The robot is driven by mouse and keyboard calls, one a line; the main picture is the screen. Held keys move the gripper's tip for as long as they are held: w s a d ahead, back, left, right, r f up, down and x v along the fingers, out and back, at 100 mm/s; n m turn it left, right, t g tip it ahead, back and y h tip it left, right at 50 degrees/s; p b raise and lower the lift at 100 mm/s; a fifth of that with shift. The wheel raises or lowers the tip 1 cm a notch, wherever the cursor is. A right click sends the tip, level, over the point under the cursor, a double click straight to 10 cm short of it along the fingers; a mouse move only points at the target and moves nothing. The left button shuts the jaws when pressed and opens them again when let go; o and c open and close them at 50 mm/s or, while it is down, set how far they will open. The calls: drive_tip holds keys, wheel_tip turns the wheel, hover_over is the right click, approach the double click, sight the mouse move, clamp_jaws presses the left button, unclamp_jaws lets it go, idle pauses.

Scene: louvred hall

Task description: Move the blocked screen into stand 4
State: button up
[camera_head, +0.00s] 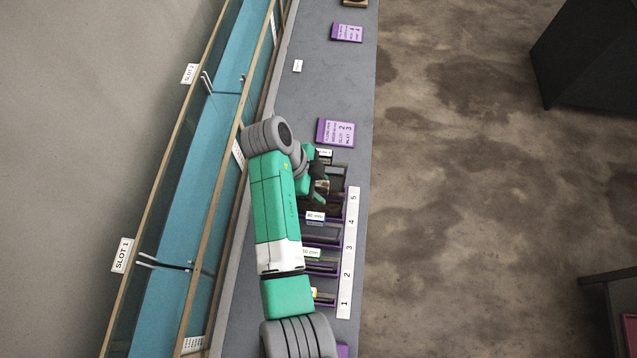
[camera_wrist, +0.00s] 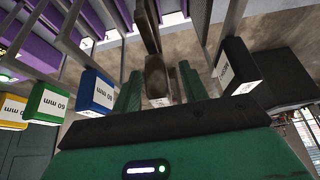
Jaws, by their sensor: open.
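A row of purple stands (camera_head: 322,270) lies beside a white strip numbered 1 to 5 (camera_head: 348,255); 4 is second from its far end. Screens with coloured tags stand there, including a blue tag (camera_head: 315,216) and a green tag (camera_head: 311,252). My gripper (camera_head: 319,188) is over the far end of the row, near number 5. In the wrist view my gripper (camera_wrist: 160,88) is open, its green fingers on either side of a brownish upright piece (camera_wrist: 156,72), perhaps the blocked screen's handle. I cannot tell whether they touch it. My arm hides part of the row.
In the wrist view, blue (camera_wrist: 97,92), green (camera_wrist: 48,103) and yellow (camera_wrist: 13,110) tags stand left of my fingers, a black block (camera_wrist: 238,66) right. A purple card (camera_head: 336,132) lies beyond the row. A blue-panelled slotted unit (camera_head: 180,190) runs along the left.

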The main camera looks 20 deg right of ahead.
drive_tip(key=p+v, duration=0.1)
drive_tip(key=v, duration=0.1)
drive_tip(key=p+v, duration=0.2)
drive_tip(key=s+d+p+v, duration=0.1)
drive_tip(key=p+v, duration=0.1)
drive_tip(key=v, duration=0.1)
drive_tip(key=shift+d+r, duration=0.1)
drive_tip(key=shift+r, duration=0.25)
drive_tip(key=v, duration=0.7)
drive_tip(key=shift+w+a+r+b, duration=0.2)
drive_tip(key=shift+r+b, duration=0.1)
drive_tip(key=shift+b, duration=0.05)
